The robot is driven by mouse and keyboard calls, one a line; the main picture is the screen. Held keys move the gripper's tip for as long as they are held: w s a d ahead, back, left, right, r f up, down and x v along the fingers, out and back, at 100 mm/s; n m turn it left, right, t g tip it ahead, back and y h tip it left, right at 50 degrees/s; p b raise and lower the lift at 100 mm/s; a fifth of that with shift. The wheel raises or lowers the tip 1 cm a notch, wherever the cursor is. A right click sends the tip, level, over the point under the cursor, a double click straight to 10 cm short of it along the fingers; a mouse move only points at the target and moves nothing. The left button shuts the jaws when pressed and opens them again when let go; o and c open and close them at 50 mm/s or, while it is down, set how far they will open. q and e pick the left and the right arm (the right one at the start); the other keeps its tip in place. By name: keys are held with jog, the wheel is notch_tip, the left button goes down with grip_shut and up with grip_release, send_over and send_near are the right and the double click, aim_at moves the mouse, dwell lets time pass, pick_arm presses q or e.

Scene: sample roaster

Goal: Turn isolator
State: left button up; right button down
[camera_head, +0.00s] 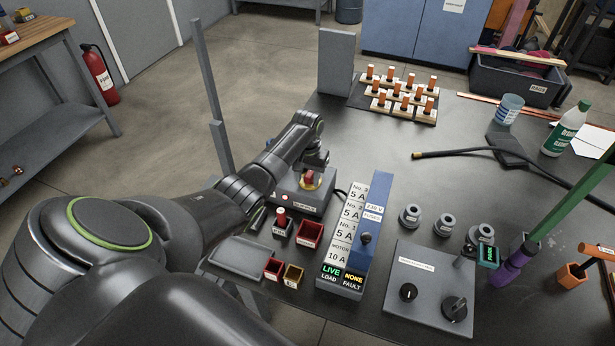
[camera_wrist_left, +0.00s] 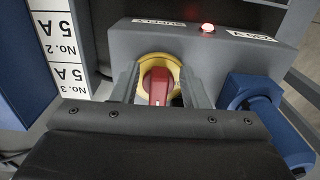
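The isolator is a grey box (camera_head: 296,196) on the bench, with a red knob (camera_head: 311,178) on a yellow disc. In the left wrist view the red knob (camera_wrist_left: 158,86) stands over the yellow disc (camera_wrist_left: 172,67). A red lamp (camera_wrist_left: 207,28) on the box glows beside a supply label. My left gripper (camera_head: 316,160) is over the isolator; in the left wrist view its two fingers (camera_wrist_left: 161,82) are apart, one on each side of the knob. Yellow shows between knob and fingers, so it looks not clamped. My right gripper is not in view.
A fuse panel (camera_head: 345,238) reading LIVE and NONE stands right of the isolator. Small red bins (camera_head: 309,234) sit in front of it. A grey control box (camera_head: 428,285) with knobs is farther right. A black cable (camera_head: 465,152) crosses the bench's back right.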

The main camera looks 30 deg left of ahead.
pick_arm(q)
jog(key=shift+f, duration=0.1)
grip_shut()
dwell(0.3)
